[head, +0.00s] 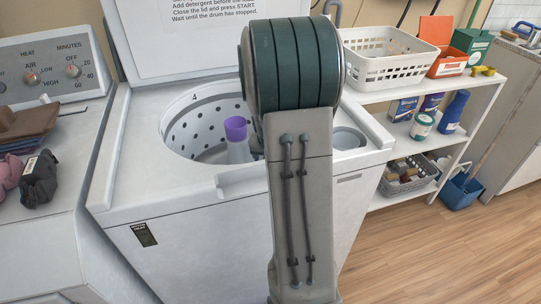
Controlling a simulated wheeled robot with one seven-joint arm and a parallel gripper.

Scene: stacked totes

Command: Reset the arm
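My arm rises through the middle of the head view, a grey link with a dark green joint at its top. My gripper is not in view, so I cannot see whether it is open or holds anything. Behind the arm stands a white top-loading washing machine (215,215) with its lid (170,50) raised. A pale bottle with a purple cap (236,129) shows at the drum opening (190,140), partly hidden by my arm.
A dryer (50,240) at left holds folded brown cloth (25,122) and a dark bundle (39,178). At right, a white shelf (425,88) carries a white basket (385,72), an orange box (447,66) and bottles. A blue bucket (459,190) stands on the floor. Open wooden floor (450,255) lies front right.

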